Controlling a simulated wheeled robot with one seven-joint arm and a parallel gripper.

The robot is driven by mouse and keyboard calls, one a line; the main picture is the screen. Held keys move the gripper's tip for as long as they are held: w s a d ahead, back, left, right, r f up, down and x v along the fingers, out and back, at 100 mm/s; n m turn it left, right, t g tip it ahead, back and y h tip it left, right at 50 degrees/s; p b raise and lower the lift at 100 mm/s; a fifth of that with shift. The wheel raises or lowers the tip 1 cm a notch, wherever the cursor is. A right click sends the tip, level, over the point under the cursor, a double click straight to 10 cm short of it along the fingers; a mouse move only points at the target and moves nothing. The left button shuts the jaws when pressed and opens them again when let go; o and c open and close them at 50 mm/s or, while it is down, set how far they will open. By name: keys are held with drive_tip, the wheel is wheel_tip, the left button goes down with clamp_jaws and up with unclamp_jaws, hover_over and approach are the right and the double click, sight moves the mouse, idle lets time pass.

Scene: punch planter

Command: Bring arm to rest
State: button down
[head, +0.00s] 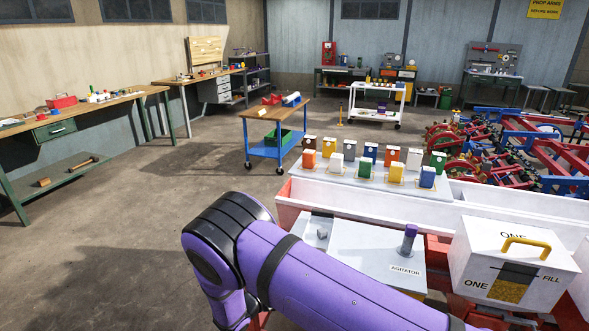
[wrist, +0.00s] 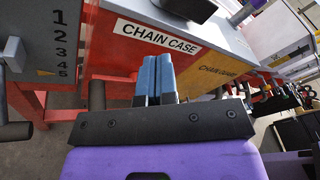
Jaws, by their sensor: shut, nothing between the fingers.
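My purple arm (head: 300,270) crosses the lower middle of the head view, bent at a black-banded joint at its left end. My gripper is outside the head view. In the wrist view, my gripper (wrist: 155,62) shows as two blue fingers close together, shut and empty. The fingers point toward a red machine side with a white "CHAIN CASE" label (wrist: 158,35). An orange panel marked "CHAIN GUARD" (wrist: 215,72) lies to the right of the fingers. I cannot tell whether the fingertips touch anything.
A grey lid marked "AGITATOR" (head: 378,262) and a white "ONE FILL" box (head: 512,262) sit beside my arm. Several coloured boxes stand on a grey board (head: 310,180) behind. A grey numbered plate (wrist: 62,35) stands left of the fingers. Open floor (head: 110,250) lies left.

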drive_tip(key=w+d+r+m+g, duration=0.1)
drive_tip(key=d+r+m+g, duration=0.55)
drive_tip(key=r, duration=0.65)
drive_tip(key=d+r+m+g, duration=0.3)
drive_tip(key=d+r+m, duration=0.6)
drive_tip(key=r, duration=0.4)
drive_tip(key=s+d+r+m+g+y, duration=0.35)
drive_tip(key=s+d+r+m, duration=0.5)
drive_tip(key=d+r, duration=0.5)
drive_tip(key=s+d+r+m+t+y, duration=0.1)
drive_tip(key=s+d+r+m+y, duration=0.1)
drive_tip(key=s, duration=0.6)
drive_tip(key=s+d+r+m+t+y, duration=0.2)
drive_tip(key=s+r+m, duration=0.2)
drive_tip(key=s+m, duration=0.2)
drive_tip(key=s+d+r+m+t+y, duration=0.2)
drive_tip(key=s+r+m, duration=0.2)
drive_tip(key=s, duration=0.6)
drive_tip(key=shift+d+m+y, duration=0.3)
drive_tip(key=shift+m+y, duration=0.05)
drive_tip(key=shift+m, duration=0.15)
